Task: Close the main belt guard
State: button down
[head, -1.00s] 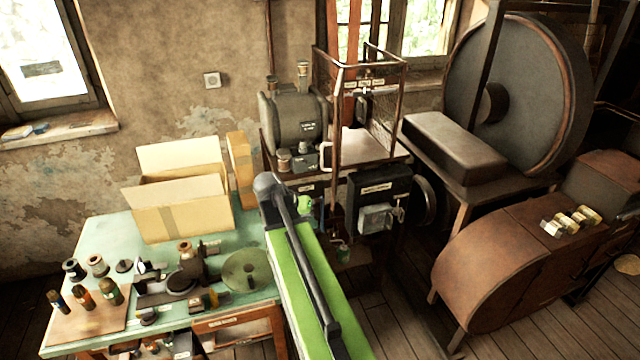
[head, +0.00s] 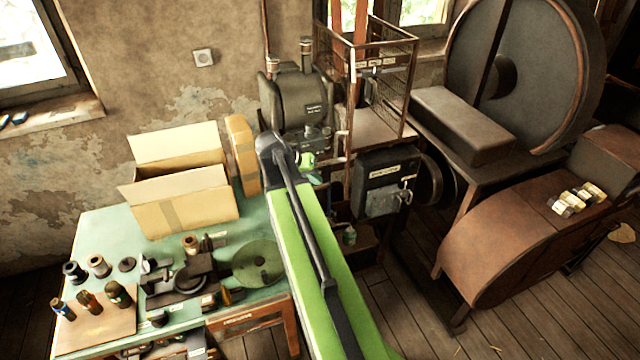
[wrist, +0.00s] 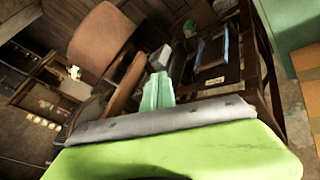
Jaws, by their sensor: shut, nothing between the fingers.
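The wire-mesh cage (head: 393,85) around the upright reddish belts (head: 361,45) at the back centre looks like the belt guard. It has small labels on its front rail. I cannot tell how far it is open. My gripper is in the head view at the end of my green arm, partly hidden by the arm, with a green part (head: 308,161) showing in front of the grey machine, left of and below the cage. In the wrist view my gripper (wrist: 158,92) shows as pale green fingers, shut and empty. I see no contact with the cage.
A black labelled box (head: 384,180) hangs below the cage. A large flywheel (head: 540,80) and rusty curved housing (head: 520,225) stand at right. A green bench (head: 110,225) with a cardboard box (head: 185,205) and tools stands at left. Some plank floor (head: 410,300) is clear.

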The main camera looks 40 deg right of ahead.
jog(key=s+d+f+b, duration=0.3)
jog(key=d+f+b, duration=0.2)
jog(key=d+f, duration=0.1)
jog(key=shift+s+d+f, duration=0.2)
jog(key=shift+d+f, duration=0.1)
jog(key=shift+d, duration=0.35)
